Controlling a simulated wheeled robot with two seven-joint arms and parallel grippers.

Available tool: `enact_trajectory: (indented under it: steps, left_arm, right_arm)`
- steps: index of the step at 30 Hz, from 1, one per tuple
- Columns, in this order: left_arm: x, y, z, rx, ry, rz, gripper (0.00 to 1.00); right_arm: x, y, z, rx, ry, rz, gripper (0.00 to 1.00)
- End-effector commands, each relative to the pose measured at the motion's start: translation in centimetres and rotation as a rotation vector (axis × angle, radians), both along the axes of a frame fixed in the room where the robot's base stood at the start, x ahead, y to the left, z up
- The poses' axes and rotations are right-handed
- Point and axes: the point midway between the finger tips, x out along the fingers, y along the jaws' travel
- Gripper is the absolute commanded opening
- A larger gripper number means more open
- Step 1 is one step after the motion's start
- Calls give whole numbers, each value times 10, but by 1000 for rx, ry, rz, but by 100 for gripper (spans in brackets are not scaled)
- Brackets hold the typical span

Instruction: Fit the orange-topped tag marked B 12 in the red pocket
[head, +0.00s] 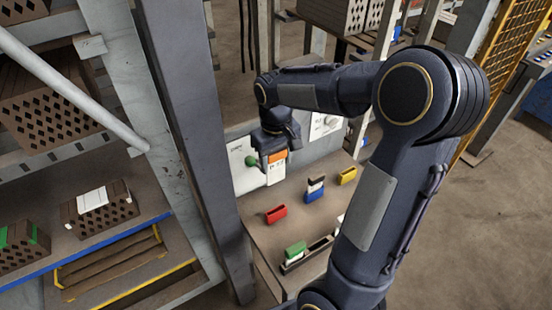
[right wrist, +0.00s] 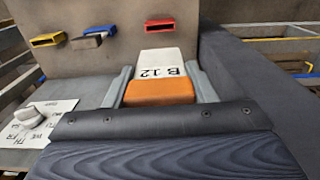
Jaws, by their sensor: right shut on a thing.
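The tag marked B 12 (right wrist: 163,68) has a white body and an orange top (right wrist: 160,92). My right gripper (right wrist: 164,80) is shut on it, one finger on each side. In the head view the tag (head: 277,170) hangs upright in my right gripper (head: 274,158), in front of the upright panel. The red pocket (head: 276,214) sits on the brown table, below the tag and apart from it. The red pocket also shows in the right wrist view (right wrist: 159,25), beyond the white end of the tag. My left gripper is not in view.
A green-topped tag (head: 295,250) stands at a dark rack in front. A white plate with a green knob (head: 250,161) is beside my gripper.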

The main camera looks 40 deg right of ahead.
Motion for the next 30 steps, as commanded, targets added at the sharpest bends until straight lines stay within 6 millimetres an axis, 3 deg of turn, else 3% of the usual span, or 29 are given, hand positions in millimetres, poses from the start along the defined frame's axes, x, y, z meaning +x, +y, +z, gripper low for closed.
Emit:
enact_trajectory:
  steps: [16, 30]
  left_arm:
    - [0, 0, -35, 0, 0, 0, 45]
    - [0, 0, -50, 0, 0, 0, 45]
  right_arm:
    - [0, 0, -61, 0, 2, 0, 28]
    - [0, 0, -84, 0, 0, 0, 28]
